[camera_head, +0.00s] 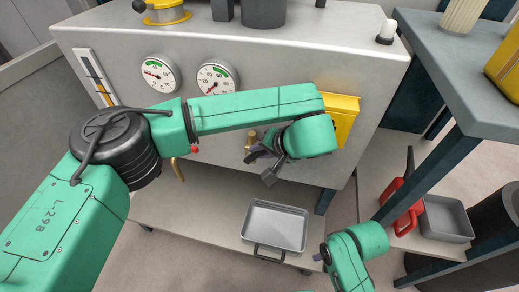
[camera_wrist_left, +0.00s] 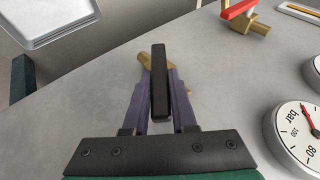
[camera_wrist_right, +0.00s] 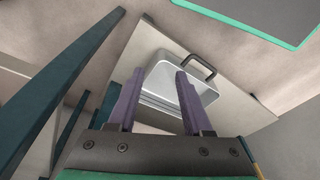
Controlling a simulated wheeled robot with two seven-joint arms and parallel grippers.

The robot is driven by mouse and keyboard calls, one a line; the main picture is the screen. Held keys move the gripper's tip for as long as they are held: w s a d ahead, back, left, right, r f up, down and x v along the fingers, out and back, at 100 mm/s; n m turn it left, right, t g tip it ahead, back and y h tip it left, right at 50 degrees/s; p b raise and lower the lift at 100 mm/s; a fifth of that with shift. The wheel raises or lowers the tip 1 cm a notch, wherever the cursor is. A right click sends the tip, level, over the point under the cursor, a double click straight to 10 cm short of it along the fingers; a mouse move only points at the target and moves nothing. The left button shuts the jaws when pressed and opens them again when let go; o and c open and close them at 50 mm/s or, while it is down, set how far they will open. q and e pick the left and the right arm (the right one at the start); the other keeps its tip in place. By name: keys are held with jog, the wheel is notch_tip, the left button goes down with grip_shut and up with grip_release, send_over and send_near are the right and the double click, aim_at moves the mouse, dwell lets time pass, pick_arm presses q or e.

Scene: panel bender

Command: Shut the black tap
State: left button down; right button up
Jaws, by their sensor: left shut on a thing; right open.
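The black tap has a brass body (camera_head: 251,137) on the grey machine front, right of and below the two gauges in the head view. In the left wrist view, its black bar handle (camera_wrist_left: 160,82) stands lengthwise between the purple fingers. The brass body (camera_wrist_left: 144,62) shows behind it, partly covered. My left gripper (camera_wrist_left: 159,100) is shut on the black handle. In the head view my left wrist hides part of the tap. My right gripper (camera_wrist_right: 158,90) is open and empty, above the low shelf in its wrist view.
A red-handled tap (camera_head: 195,150) is left of the black one. Two gauges (camera_head: 217,79) and a yellow box (camera_head: 341,115) are on the machine front. A metal tray (camera_head: 274,228) lies on the shelf below. A blue-grey table (camera_head: 450,75) and red can (camera_head: 402,205) are at right.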

pick_arm(q)
jog(key=shift+r, duration=0.1)
jog(key=c, duration=0.7)
grip_release()
jog(key=p+v, duration=0.2)
jog(key=v, duration=1.2)
jog(key=shift+s+r, duration=0.15)
pick_arm(e)
notch_tip(320, 180, down, 6)
jog(key=shift+w+d+f, duration=0.15)
jog(key=shift+d, duration=0.15)
